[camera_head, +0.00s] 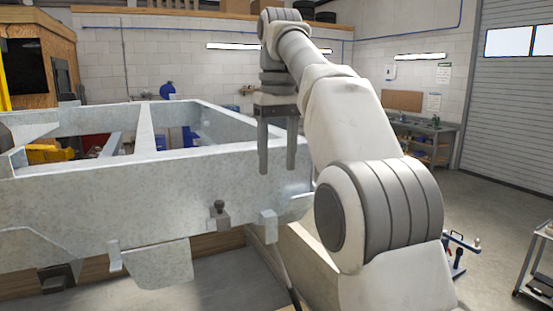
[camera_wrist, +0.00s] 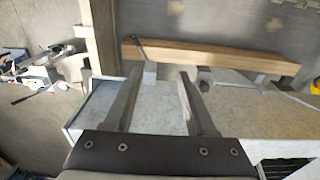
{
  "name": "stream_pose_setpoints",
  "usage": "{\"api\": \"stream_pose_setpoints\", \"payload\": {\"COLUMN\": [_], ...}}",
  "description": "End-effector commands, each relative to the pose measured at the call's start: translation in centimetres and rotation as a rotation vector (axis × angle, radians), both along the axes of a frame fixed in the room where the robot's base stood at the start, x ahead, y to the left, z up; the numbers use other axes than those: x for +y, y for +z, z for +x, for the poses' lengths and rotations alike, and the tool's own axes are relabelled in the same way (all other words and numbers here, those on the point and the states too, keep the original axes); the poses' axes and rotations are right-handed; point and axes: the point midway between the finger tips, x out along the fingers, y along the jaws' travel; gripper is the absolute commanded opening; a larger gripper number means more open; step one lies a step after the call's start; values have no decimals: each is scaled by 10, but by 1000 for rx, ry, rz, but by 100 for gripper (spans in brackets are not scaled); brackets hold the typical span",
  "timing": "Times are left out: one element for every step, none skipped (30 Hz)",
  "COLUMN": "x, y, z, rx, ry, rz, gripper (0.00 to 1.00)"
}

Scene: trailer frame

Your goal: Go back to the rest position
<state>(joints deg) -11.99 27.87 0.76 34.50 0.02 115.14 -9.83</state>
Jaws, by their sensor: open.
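My gripper (camera_head: 277,158) hangs pointing down at the end of my raised arm, by the right corner of the grey metal trailer frame (camera_head: 110,203). Its two fingers are apart with nothing between them. In the wrist view my gripper (camera_wrist: 157,76) is also open and empty, seen over the pale surface of the frame (camera_wrist: 250,112). In the head view the fingers overlap the frame's end, and I cannot tell how large the gap to it is.
A wooden beam (camera_wrist: 215,57) lies beyond the fingers in the wrist view. A small dark knob (camera_head: 219,209) sits on the frame's front side. A workbench (camera_head: 425,135) stands at the back right, and a cart (camera_head: 537,262) at the right edge. Bare floor lies between them.

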Motion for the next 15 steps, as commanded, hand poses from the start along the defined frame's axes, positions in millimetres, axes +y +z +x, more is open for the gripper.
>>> {"api": "stream_pose_setpoints", "payload": {"x": [-1,-1,-3,-4,-6,-9,-12,-15,-19,-22,-25,-28,-31,-34,-38], "y": [0,0,-1,-1,-2,-3,-4,-5,-8,-10,-12,-16,-18,-21,-26], "z": [-1,-2,-3,-5,-7,-11,-14,-17,-22,-27,-31,-37,-42,-46,-53], "rx": [-2,-3,-7,-12,-18,-27,-35,-44,-57,-66,-75,-88,-100,-110,-123], "ry": [-2,-4,-7,-11,-16,-25,-32,-41,-53,-62,-70,-81,-89,-98,-111], "rz": [1,0,1,2,3,5,6,8,11,13,14,17,18,21,24], "gripper": [56,56,56,56,56,56,56,56,56,56,56,56,56,56,56]}}
